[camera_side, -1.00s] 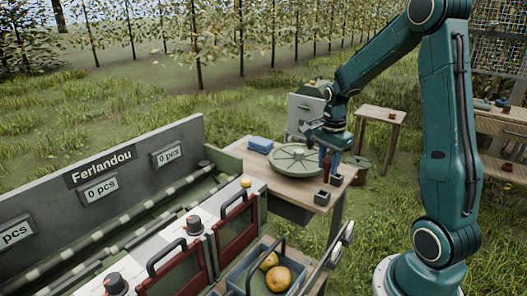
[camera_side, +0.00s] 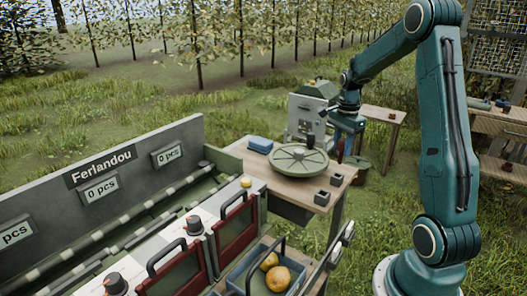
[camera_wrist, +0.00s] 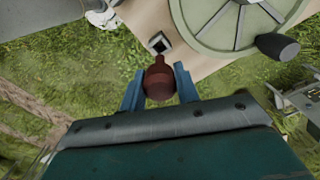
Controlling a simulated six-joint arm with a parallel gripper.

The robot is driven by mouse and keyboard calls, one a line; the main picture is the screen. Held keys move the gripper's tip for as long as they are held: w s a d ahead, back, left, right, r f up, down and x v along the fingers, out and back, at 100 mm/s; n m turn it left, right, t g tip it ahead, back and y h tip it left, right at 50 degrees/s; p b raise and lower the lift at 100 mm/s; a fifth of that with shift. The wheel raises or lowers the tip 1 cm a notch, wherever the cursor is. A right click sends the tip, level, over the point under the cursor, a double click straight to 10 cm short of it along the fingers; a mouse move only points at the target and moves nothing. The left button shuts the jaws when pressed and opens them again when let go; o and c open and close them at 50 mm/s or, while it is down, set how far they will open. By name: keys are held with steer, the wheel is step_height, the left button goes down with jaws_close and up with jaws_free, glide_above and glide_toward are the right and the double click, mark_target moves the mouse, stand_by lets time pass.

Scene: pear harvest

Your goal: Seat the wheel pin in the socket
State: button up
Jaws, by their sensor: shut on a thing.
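My gripper (camera_wrist: 159,88) is shut on a red-brown pin (camera_wrist: 158,80), which has a round body and a narrower end. Its two blue fingers press it from both sides. In the side view my gripper (camera_side: 349,140) holds the pin in the air, beyond the right edge of the green wheel (camera_side: 288,163). A dark square block with an opening (camera_wrist: 160,43), which looks like a socket, lies just ahead of the pin's narrow end in the wrist view. The pin appears apart from it. The wheel (camera_wrist: 222,38) carries a dark knob (camera_wrist: 277,46).
Two small dark square blocks, one nearer (camera_side: 322,198) and one farther (camera_side: 336,180), stand on the wooden table (camera_side: 290,190). A blue item (camera_side: 260,145) lies left of the wheel. A crate with yellow fruit (camera_side: 278,279) is in front.

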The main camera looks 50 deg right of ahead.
mark_target(339, 161)
steer(key=shift+f, duration=1.4)
steer(key=shift+f, duration=2.5)
stand_by(1.9)
steer(key=o, duration=1.6)
steer(key=shift+c, duration=0.2)
steer(key=shift+w+r, duration=0.15)
steer(key=shift+r, duration=0.05)
steer(key=shift+w+d+r, duration=0.1)
steer(key=shift+r, duration=0.5)
steer(key=shift+s+r, duration=0.15)
steer(key=shift+r, duration=1)
steer(key=shift+s+r, duration=0.1)
steer(key=shift+r, duration=1)
